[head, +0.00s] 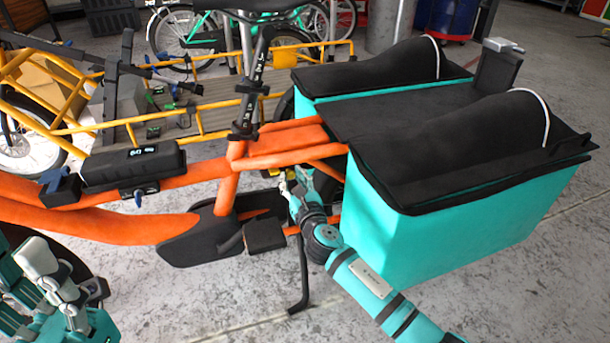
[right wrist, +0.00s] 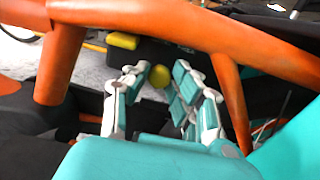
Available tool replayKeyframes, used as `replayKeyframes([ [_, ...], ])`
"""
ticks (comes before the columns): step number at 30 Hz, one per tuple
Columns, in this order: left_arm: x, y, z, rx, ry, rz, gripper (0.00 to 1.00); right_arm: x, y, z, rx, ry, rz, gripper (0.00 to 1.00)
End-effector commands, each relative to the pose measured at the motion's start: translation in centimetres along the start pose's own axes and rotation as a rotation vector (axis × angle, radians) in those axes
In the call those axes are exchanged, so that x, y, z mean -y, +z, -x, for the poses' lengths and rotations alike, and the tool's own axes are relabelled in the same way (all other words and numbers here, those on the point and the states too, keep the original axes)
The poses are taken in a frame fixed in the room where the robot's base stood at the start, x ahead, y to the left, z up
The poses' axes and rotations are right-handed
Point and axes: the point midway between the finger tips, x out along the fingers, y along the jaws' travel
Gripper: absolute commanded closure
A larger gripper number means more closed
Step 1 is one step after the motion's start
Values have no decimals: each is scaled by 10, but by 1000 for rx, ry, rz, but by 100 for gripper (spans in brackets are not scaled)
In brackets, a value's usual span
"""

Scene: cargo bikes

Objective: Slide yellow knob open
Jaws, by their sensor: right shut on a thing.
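The yellow knob (right wrist: 160,76) is small and round and shows in the right wrist view under the orange frame tube. My right gripper (right wrist: 158,84) has its fingers on either side of it and is shut on it. In the head view my right gripper (head: 291,184) reaches in under the orange frame, beside the teal cargo box. The knob itself cannot be made out there. My left gripper (head: 35,275) is at the lower left of the head view, away from the knob, partly cut off. Whether its fingers are open is unclear.
The orange bike frame (head: 283,148) runs above and around my right gripper. The teal cargo box (head: 460,220) stands close on the right. A yellow block (right wrist: 124,40) sits behind the knob. A black pedal (head: 265,234) and kickstand (head: 303,275) are below left.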

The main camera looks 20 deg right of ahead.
Motion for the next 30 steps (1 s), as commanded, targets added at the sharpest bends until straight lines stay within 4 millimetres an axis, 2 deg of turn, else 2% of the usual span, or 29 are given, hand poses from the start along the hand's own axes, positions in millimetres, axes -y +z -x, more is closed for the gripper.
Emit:
replayKeyframes([
  [9,0,2,3,12,-2,0,60,-6,0,1,0,6,0,100],
  [10,0,2,3,12,-2,0,60,-7,0,1,0,6,0,73],
  [15,0,2,3,13,1,0,60,-6,0,0,0,4,0,54],
  [24,0,2,2,5,3,-1,60,-4,0,3,0,2,1,54],
  [26,0,2,2,6,3,-1,60,-4,-1,8,0,2,1,54],
  [30,0,1,2,6,2,0,60,-5,-1,30,-1,4,2,54],
])
